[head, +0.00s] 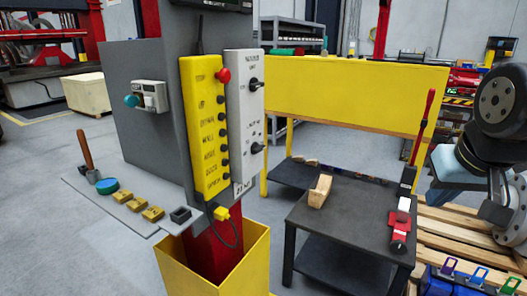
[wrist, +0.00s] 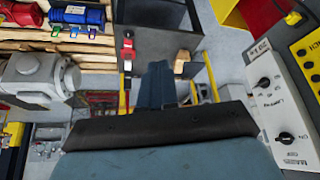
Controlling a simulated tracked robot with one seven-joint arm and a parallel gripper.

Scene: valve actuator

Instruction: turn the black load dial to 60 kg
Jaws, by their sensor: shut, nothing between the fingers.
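The white control panel (head: 244,120) is fixed to the side of the grey column. It carries two black dials. The lower one in the head view, which I take as the load dial (head: 257,148), also shows in the wrist view (wrist: 264,82), where the panel is upside down at the right edge. The upper one is the mains dial (head: 255,84), also in the wrist view (wrist: 286,138). The load scale is too small to read. My gripper (wrist: 157,68) is shut and empty, apart from the panel, left of it in the wrist view.
A yellow button box (head: 205,125) with a red knob stands beside the panel. A dark cart (head: 345,222) with a wooden block (head: 320,190) and a red tool (head: 399,235) stands in front. A yellow plate (head: 350,95) stands behind. Clear air lies between gripper and panel.

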